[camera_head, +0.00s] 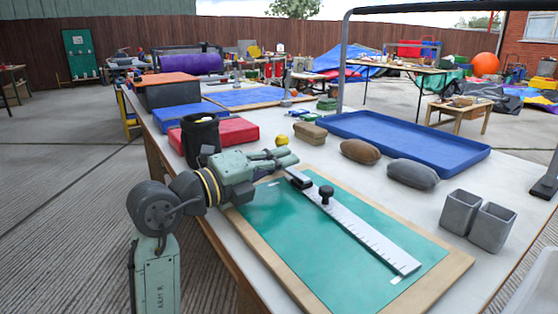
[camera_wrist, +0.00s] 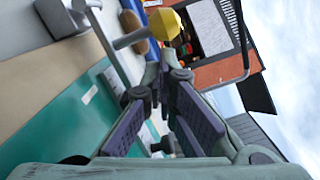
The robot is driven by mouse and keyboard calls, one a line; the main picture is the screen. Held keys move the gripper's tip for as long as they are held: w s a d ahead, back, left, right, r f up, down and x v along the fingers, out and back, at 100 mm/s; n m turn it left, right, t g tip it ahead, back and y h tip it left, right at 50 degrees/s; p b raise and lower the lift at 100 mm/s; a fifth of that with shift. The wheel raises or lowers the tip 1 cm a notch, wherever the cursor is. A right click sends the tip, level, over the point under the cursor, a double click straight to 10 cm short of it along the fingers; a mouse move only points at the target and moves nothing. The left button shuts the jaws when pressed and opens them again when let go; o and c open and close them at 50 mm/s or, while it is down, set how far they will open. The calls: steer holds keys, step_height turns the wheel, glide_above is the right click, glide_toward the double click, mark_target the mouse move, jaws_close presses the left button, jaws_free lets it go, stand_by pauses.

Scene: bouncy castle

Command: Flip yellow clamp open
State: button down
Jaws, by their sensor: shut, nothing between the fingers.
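The yellow clamp shows in the head view as a small yellow knob (camera_head: 282,140) just behind my fingers; the rest of it is mostly hidden. In the wrist view the faceted yellow knob (camera_wrist: 165,24) sits on the end of a pale rod that slants down to the left. I cannot tell the clamp's exact position. My gripper (camera_head: 286,156) is shut and empty, low over the far left end of the green board. Its fingers (camera_wrist: 164,82) also show in the wrist view, with the knob beyond the tips and apparently apart from them.
The green board (camera_head: 300,246) has a wooden frame and carries a white ruler (camera_head: 370,240) with a black knob. A black bin (camera_head: 201,135) stands near my wrist. Beyond lie a blue tray (camera_head: 440,150), brown and grey pouches (camera_head: 360,152), and two grey cups (camera_head: 490,225).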

steer(key=shift+r, duration=0.1)
steer(key=shift+w+r+n, duration=0.1)
steer(key=shift+r+n, duration=0.05)
steer(key=shift+n, duration=0.25)
steer(key=shift+w+a+r+n+p, duration=0.15)
steer(key=shift+r+n+p, duration=0.2)
steer(key=shift+n+p, duration=0.05)
steer(key=r+n+p, duration=0.1)
steer(key=w+r+n, duration=0.1)
steer(key=n, duration=0.1)
steer(key=shift+a+p, duration=0.4)
steer(key=w+a+n+p, duration=0.3)
steer(key=w+n+p, duration=0.1)
steer(key=n, duration=0.2)
steer(key=w+a+r+n+g+p, duration=0.1)
steer(key=w+a+n+p, duration=0.2)
steer(key=n, duration=0.4)
steer(key=shift+w+g+p, duration=0.3)
steer(key=shift+w+p, duration=0.25)
steer(key=shift+p, duration=0.6)
steer(key=shift+n, duration=0.3)
steer(key=shift+y, duration=0.3)
